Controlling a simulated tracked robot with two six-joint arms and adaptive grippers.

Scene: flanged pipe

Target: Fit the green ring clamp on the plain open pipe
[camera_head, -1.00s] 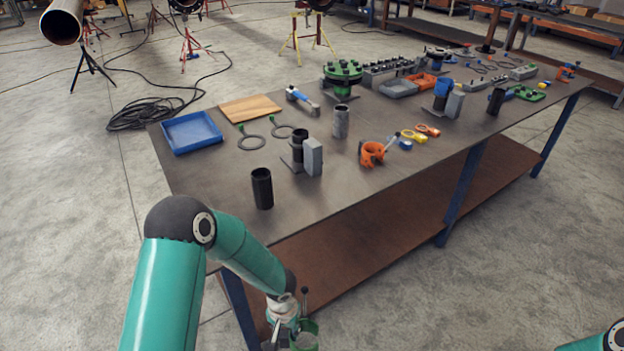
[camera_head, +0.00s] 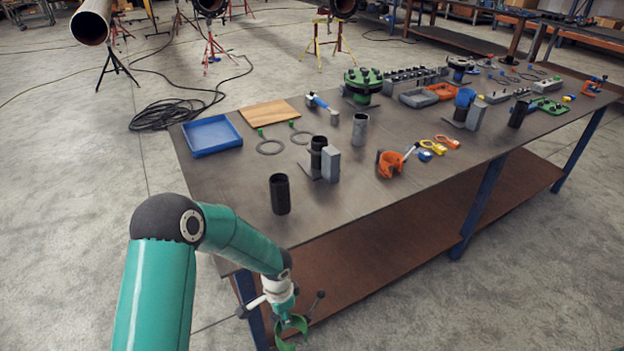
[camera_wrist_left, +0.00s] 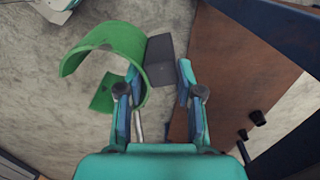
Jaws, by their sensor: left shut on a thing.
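My left gripper (camera_head: 284,308) hangs low, in front of the table's near left end. It is shut on the green ring clamp (camera_head: 293,330), which is an open C shape below the fingers. In the left wrist view the clamp (camera_wrist_left: 112,38) shows left of and beyond the fingers (camera_wrist_left: 156,85); the exact grip point is unclear. A black upright pipe (camera_head: 280,195), open at the top, stands bare near the table's near edge, above and apart from the clamp. A grey upright pipe (camera_head: 360,130) also stands bare farther back. My right gripper is out of view.
The table (camera_head: 235,190) holds a blue tray (camera_head: 212,136), a wooden board (camera_head: 269,113), a dark pipe beside a grey block (camera_head: 331,165), and an orange clamp (camera_head: 391,164).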

